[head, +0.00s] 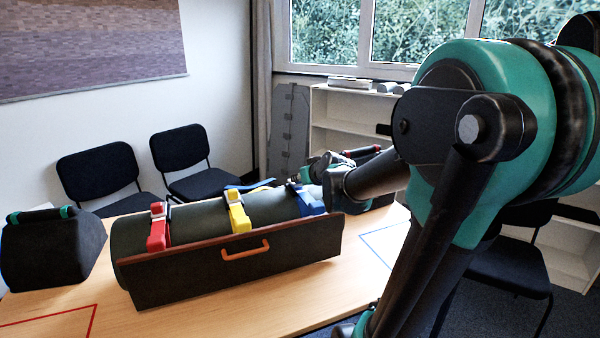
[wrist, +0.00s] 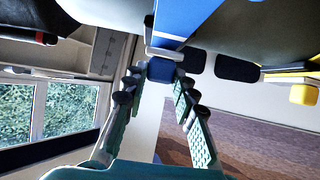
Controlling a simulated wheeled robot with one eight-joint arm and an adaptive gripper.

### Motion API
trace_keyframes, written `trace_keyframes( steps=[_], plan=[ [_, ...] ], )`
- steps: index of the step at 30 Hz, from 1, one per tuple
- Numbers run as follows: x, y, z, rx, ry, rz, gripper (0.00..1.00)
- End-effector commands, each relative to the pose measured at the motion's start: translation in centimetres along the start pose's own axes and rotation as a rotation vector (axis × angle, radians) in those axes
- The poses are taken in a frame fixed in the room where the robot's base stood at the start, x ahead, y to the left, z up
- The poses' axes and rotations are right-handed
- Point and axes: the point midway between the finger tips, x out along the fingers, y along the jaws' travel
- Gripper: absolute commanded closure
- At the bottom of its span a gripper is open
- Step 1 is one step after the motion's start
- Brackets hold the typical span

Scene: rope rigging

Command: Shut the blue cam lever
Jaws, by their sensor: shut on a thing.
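In the wrist view the fingers of my gripper (wrist: 160,72) close on a small blue block (wrist: 160,69), the tip of the blue lever. A larger blue part (wrist: 187,16) shows just above it. How far the lever stands from its shut position is hard to tell.
A red buckle (head: 158,230) and a yellow buckle (head: 238,215) sit left along the roll. A dark front board (head: 190,277) with an orange handle (head: 246,250) stands before it. A black bag (head: 52,252) is at the table's left. The table front (head: 230,318) is clear.

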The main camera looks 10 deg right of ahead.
Motion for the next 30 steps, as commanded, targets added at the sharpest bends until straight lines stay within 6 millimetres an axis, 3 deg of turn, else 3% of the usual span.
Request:
trace_keyframes(
  steps=[12, 29, 30],
  plan=[
    [0.1, 0.1, 1.4, 0.001, 0.148, 0.0, 1.0],
    [0.1, 0.0, 1.5, 0.0, 0.169, 0.0, 1.0],
    [0.1, 0.0, 1.5, 0.0, 0.169, 0.0, 0.68]
  ],
)
